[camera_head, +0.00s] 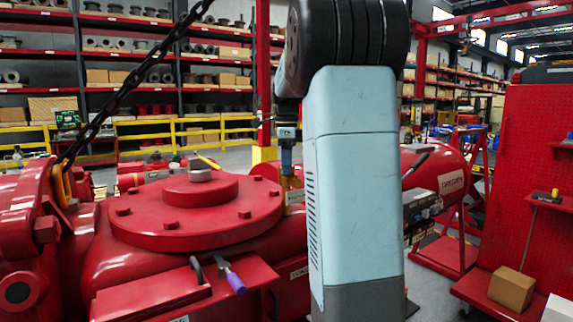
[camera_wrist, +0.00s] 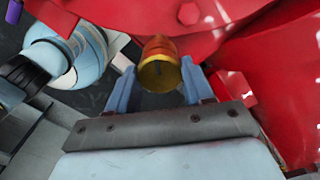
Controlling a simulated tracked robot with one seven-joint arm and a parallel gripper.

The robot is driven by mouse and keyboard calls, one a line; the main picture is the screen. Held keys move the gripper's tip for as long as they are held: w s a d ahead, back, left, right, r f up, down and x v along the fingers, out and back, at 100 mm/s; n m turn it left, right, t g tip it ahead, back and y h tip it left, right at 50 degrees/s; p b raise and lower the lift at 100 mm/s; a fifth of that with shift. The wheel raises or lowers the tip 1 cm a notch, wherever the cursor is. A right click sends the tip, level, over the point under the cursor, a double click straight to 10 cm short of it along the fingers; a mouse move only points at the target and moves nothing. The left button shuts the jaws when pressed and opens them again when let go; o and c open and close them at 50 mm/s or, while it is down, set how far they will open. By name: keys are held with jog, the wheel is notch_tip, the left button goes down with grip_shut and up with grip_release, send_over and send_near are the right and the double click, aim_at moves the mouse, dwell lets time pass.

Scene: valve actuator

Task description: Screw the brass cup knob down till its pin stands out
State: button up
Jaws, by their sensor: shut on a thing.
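The brass cup knob (camera_wrist: 160,73) shows between my fingers in the wrist view, beside the red actuator body. Its round end faces the camera, with a dark spot in it; I cannot tell whether this is the pin. My gripper (camera_wrist: 158,84) is shut on the knob, one blue-grey finger on each side. In the head view my gripper (camera_head: 287,168) points down at the right edge of the round red actuator cover (camera_head: 200,215). The knob is hard to make out there, and my arm hides part of the area.
A purple-handled tool (camera_head: 234,279) lies on the red ledge in front of the cover. A chain (camera_head: 125,92) hangs at the left. A red pegboard panel (camera_head: 545,130) and a cardboard box (camera_head: 511,289) stand at the right. Shelves line the back.

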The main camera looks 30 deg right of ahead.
jog(key=shift+w+r, duration=0.1)
jog(key=o, duration=1)
jog(key=shift+o, duration=0.2)
notch_tip(320, 180, up, 14)
jog(key=shift+f, duration=0.25)
jog(key=s+a+f+n+t, duration=0.2)
jog(key=s+a+f+n, duration=0.8)
jog(key=s+f+n, duration=0.1)
jog(key=s+a+f+n+t, duration=0.3)
jog(key=s+a+f+n, duration=0.7)
jog(key=s+n, duration=0.3)
jog(key=shift+s+f+t, duration=0.3)
jog(key=shift+s+f, duration=0.25)
jog(key=shift+s, duration=0.7)
